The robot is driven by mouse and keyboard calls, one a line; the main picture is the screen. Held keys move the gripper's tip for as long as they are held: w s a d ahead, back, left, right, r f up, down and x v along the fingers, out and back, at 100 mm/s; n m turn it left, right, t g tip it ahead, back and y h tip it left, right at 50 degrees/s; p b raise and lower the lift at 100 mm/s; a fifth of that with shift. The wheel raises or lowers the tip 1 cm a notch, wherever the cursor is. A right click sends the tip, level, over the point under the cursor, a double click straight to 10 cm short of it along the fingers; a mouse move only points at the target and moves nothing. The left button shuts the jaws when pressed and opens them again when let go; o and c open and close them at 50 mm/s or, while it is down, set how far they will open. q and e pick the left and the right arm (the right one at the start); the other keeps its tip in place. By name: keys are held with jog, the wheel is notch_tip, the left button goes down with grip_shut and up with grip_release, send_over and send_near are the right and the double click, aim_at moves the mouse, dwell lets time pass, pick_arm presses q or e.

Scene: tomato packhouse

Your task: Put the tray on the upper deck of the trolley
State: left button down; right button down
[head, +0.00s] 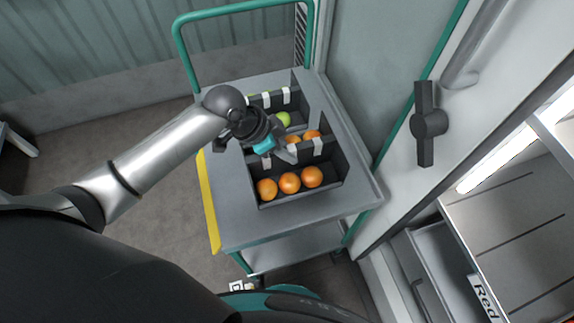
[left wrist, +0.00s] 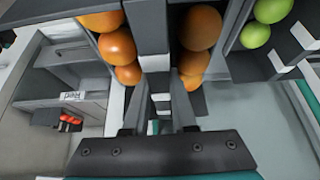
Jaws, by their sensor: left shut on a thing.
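The dark grey tray (head: 331,160) is over the upper deck (head: 232,200) of the trolley in the head view; I cannot tell whether it touches the deck. Its compartments hold several oranges (head: 289,183) and a green tomato-like fruit (head: 284,118). My left gripper (head: 287,152) reaches in from the left and is shut on the tray's middle divider. In the left wrist view the divider (left wrist: 148,28) runs between the fingers (left wrist: 162,112), with orange fruit on both sides and green fruit at the right. My right gripper is not in view.
The trolley has a green push handle (head: 243,8) at the back and a yellow strip (head: 208,205) on its left edge. A wall with a dark door handle (head: 428,123) stands close on the right. A shelf labelled "Red" (head: 486,298) is at lower right.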

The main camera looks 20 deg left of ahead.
aim_at(287, 164)
pick_arm(q)
jog(key=shift+f+b, duration=0.65)
jog(key=shift+f, duration=2.25)
jog(key=shift+f, duration=0.2)
jog(key=c, duration=0.7)
grip_release()
jog(key=shift+r, duration=0.2)
jog(key=p+v, duration=0.3)
jog(key=v, duration=0.9)
